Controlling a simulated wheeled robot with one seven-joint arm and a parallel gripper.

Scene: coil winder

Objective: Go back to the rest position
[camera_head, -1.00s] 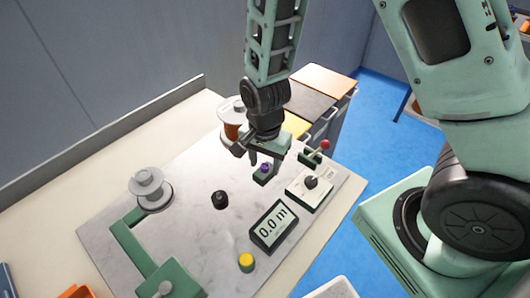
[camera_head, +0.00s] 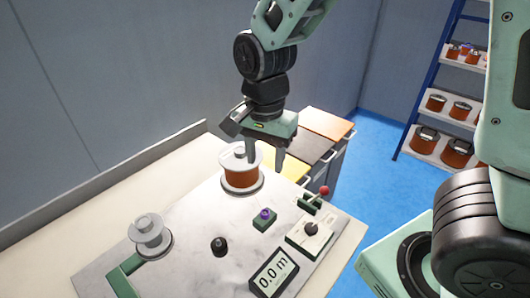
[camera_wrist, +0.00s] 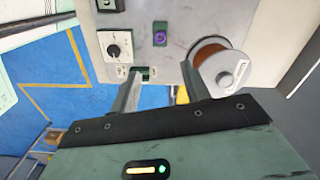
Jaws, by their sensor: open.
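My gripper (camera_head: 266,150) is open and empty, raised above the far end of the coil winder's plate. Its fingers also show in the wrist view (camera_wrist: 160,95), apart, with nothing between them. The coil winder's pale plate (camera_head: 190,215) lies on the bench. At its far end stands a spool with copper-coloured winding (camera_head: 240,170), just left of and below my fingers. A purple button on a dark green block (camera_head: 264,218) and a red-tipped lever (camera_head: 322,192) are below. The display (camera_head: 272,274) reads 0.0 m.
An empty grey spool (camera_head: 150,235), a black knob (camera_head: 219,245) and a dial box (camera_head: 310,232) are on the plate. Drawer units with coloured tops (camera_head: 325,123) stand behind the bench. A blue shelf rack with copper spools (camera_head: 450,110) is at the right. Blue floor lies open between.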

